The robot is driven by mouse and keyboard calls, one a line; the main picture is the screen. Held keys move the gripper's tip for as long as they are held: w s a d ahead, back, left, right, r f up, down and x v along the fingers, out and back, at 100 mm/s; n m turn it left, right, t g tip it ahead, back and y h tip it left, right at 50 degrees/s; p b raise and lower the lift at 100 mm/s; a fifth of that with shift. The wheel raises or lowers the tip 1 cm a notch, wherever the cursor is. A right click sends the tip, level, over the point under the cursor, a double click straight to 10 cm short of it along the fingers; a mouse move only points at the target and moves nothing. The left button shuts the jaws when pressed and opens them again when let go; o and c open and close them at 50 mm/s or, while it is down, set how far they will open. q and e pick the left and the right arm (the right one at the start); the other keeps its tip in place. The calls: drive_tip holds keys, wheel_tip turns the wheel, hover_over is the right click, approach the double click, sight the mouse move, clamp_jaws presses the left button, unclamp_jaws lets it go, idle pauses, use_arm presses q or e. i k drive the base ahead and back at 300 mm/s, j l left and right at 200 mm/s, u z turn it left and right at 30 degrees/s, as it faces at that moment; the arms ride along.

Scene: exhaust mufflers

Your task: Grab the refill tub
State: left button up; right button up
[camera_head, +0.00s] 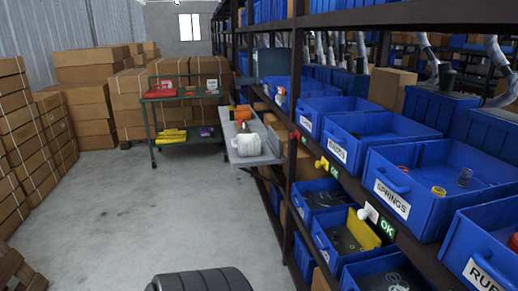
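I cannot tell for sure which thing is the refill tub, as no label that I can read says refill. Open blue tubs line the shelf on the right, among them the springs tub (388,200), which holds a few small parts, and a tub at the right edge whose label starts with RU (484,276). Another open blue tub (340,155) stands behind the springs tub. Neither of my grippers is in view.
A grey tray (266,160) with a white rounded object (246,145) juts out from the rack. A green cart (188,137) stands further back. Stacked cardboard boxes (83,110) line the left. The grey floor (130,215) between is clear.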

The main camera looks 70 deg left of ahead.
sight(249, 145)
drive_tip(key=k+u, duration=0.3)
drive_tip(key=k+j+u, duration=0.1)
drive_tip(key=k+u, duration=0.2)
drive_tip(key=i+j+u, duration=0.1)
drive_tip(key=u, duration=0.3)
drive_tip(key=i+u, duration=0.15)
drive_tip(key=u, duration=0.25)
drive_tip(key=i+u, duration=0.15)
drive_tip(key=u, duration=0.25)
drive_tip(key=i+u, duration=0.1)
drive_tip(key=u, duration=0.3)
drive_tip(key=i+l, duration=0.1)
drive_tip(key=i+z, duration=0.1)
drive_tip(key=z, duration=0.3)
